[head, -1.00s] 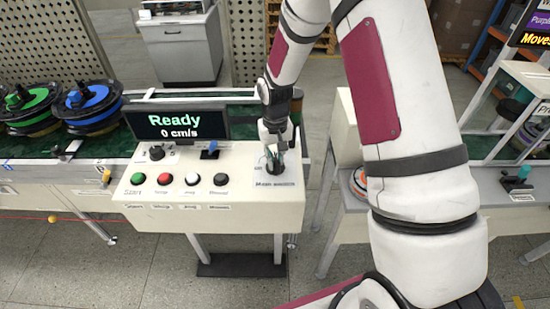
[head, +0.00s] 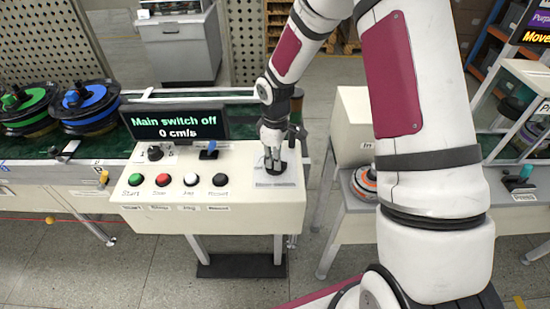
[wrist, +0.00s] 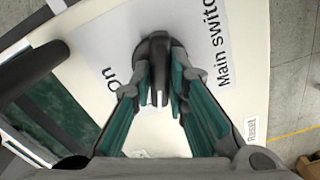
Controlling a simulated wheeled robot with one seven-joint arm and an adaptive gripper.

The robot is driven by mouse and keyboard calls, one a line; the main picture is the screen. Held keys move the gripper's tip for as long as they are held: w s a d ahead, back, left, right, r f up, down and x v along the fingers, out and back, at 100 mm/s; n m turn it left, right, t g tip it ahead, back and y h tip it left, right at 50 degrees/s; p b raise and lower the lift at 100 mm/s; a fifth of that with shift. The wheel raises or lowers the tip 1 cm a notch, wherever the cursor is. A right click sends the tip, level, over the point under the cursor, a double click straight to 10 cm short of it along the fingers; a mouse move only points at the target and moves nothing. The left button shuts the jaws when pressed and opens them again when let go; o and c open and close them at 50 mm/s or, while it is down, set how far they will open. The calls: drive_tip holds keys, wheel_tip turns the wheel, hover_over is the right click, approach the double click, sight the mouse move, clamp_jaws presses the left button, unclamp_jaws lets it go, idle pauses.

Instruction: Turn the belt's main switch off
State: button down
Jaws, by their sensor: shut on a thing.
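The main switch, a dark rotary knob (wrist: 157,60), sits on a white label on the control panel (head: 130,205). In the wrist view the knob's grip lies between my two fingers. In the head view my gripper (head: 272,160) hides most of the knob (head: 276,169). My gripper (wrist: 160,88) points down at the panel and is shut on the knob. The labels "On" and "Main switch" show beside it. The display (head: 175,123) reads "Main switch off" and "0 cm/s".
Green, red, white and black buttons (head: 191,179) line the panel's front left. A selector knob (head: 155,153) and a blue-tipped lever (head: 210,149) stand behind them. The belt (head: 30,147) carries blue and green spools. A workbench (head: 450,190) stands at the right.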

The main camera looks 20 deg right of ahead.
drive_tip(key=shift+n, duration=2.2)
drive_tip(key=c, duration=1.6)
unclamp_jaws()
drive_tip(key=shift+o, duration=0.2)
wheel_tip(320, 180, up, 12)
